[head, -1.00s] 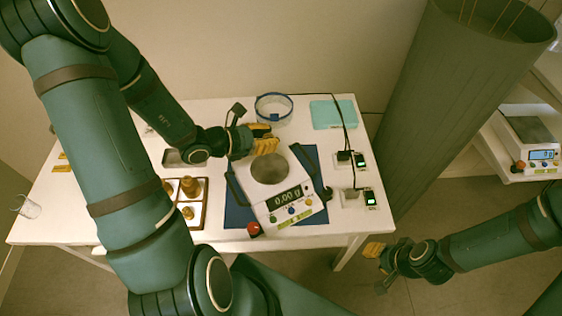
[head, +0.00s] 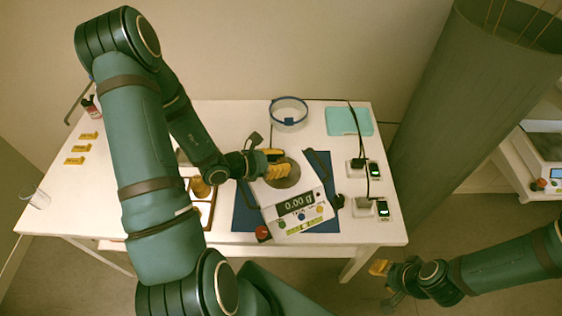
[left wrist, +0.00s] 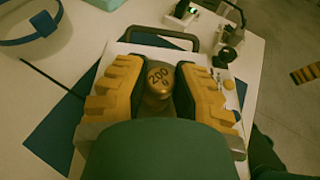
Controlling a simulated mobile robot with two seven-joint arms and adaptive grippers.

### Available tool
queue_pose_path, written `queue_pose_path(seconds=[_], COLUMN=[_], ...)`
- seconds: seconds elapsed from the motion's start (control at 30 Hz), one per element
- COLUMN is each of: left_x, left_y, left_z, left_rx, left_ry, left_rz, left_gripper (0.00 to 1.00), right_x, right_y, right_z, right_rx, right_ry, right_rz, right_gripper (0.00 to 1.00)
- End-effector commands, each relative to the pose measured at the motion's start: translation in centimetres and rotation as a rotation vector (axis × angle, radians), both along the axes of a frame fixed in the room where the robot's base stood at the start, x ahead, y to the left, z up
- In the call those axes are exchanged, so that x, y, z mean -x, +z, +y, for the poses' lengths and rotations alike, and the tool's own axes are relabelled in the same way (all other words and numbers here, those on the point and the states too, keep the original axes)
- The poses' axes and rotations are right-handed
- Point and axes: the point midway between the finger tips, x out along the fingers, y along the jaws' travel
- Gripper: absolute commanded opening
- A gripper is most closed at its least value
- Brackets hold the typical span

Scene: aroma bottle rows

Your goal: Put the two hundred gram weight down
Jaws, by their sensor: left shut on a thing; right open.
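My left gripper (head: 277,164) is shut on the brass 200 g weight (left wrist: 160,78), whose top with "200 g" faces up between the yellow fingers in the left wrist view. The gripper is over the round pan (head: 288,182) of the white scale (head: 273,196). The scale's display (head: 296,204) reads 0.00 g. The head view does not clearly show the weight, and the gap to the pan is hard to judge. My right gripper (head: 380,275) is open and empty, off the table at the lower right.
The scale stands on a blue mat (head: 243,215). A weight box (head: 208,213) with brass weights is left of it, partly hidden by my arm.

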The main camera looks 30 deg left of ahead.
Motion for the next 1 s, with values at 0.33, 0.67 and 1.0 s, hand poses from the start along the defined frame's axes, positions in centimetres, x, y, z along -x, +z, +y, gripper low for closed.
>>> queue_pose_path(seconds=[0.33,0.67,1.0], left_x=[0.0,0.6,5.8], left_y=[-0.3,0.4,3.1], left_z=[0.0,0.5,4.0], left_rx=[0.000,-0.002,-0.003], left_ry=[0.000,0.001,0.004], left_rz=[0.000,0.000,0.000], left_gripper=[0.50,0.50,0.50], right_x=[0.1,0.0,-0.3], right_y=[-0.3,0.2,1.2], right_z=[0.0,0.0,-0.1], right_rx=[0.000,0.000,0.002], right_ry=[0.002,0.000,-0.006], right_rz=[0.002,-0.001,-0.007], right_gripper=[0.34,0.34,0.34])
